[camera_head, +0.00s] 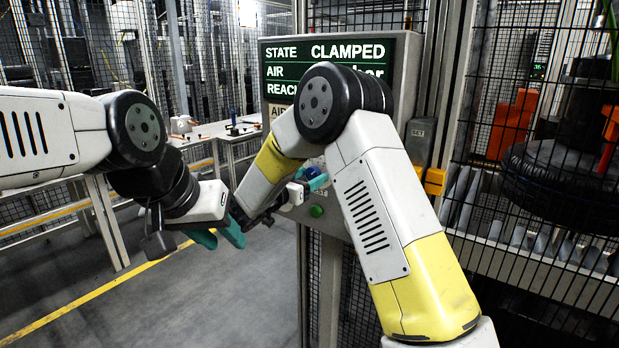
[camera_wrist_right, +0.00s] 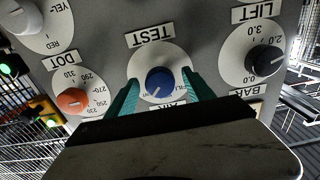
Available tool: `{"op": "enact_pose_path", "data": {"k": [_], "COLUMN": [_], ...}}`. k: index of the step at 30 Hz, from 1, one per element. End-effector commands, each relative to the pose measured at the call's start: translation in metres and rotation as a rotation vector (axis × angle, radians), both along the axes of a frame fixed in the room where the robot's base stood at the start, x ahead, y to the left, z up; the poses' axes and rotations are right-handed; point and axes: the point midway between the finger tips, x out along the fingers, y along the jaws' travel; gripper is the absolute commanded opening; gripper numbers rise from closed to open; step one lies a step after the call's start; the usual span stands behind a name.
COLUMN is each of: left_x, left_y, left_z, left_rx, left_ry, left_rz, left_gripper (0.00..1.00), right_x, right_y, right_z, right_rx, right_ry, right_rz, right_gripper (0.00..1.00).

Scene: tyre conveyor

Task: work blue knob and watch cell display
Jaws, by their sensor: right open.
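The blue knob (camera_wrist_right: 160,82) sits on a white round dial under an upside-down TEST label in the right wrist view. It also shows small in the head view (camera_head: 312,173). My right gripper (camera_wrist_right: 160,77) is open, with one teal finger on each side of the knob; whether they touch it I cannot tell. The cell display (camera_head: 275,53) reads STATE CLAMPED; the AIR and REACH lines are partly hidden by my right arm, with "bar" partly visible. My left gripper (camera_head: 219,238) hangs left of the panel, its teal fingers apart and empty.
A red knob (camera_wrist_right: 72,101) marked DOT and a black knob (camera_wrist_right: 264,60) marked LIFT flank the blue one. A green button (camera_head: 316,211) is low on the panel. A mesh fence with a tyre (camera_head: 560,185) behind it stands right. Floor at left is clear.

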Motion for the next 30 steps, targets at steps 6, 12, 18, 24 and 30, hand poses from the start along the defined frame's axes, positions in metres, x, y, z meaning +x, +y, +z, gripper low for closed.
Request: {"op": "enact_pose_path", "data": {"k": [6, 12, 18, 24, 30], "left_x": [0.0, 0.0, 0.0, 0.0, 0.0], "left_y": [0.0, 0.0, 0.0, 0.0, 0.0], "left_z": [0.0, 0.0, 0.0, 0.0, 0.0], "left_rx": [0.0, 0.0, 0.0, 0.0, 0.0], "left_ry": [0.0, 0.0, 0.0, 0.0, 0.0], "left_rz": [0.0, 0.0, 0.0, 0.0, 0.0], "left_gripper": [0.36, 0.36, 0.36, 0.36, 0.36], "right_x": [0.0001, 0.0, -0.0001, -0.0004, -0.0004], "right_y": [0.0, 0.0001, 0.0002, 0.0007, 0.0006], "right_z": [0.0, 0.0001, 0.0002, 0.0004, 0.0003], "right_rx": [0.0, 0.0, -0.002, -0.032, -0.118], "right_ry": [0.0, 0.0, 0.001, 0.023, 0.086], "right_rz": [0.0, 0.0, 0.0, 0.001, 0.002], "right_gripper": [0.57, 0.18, 0.0, 0.0, 0.0]}}
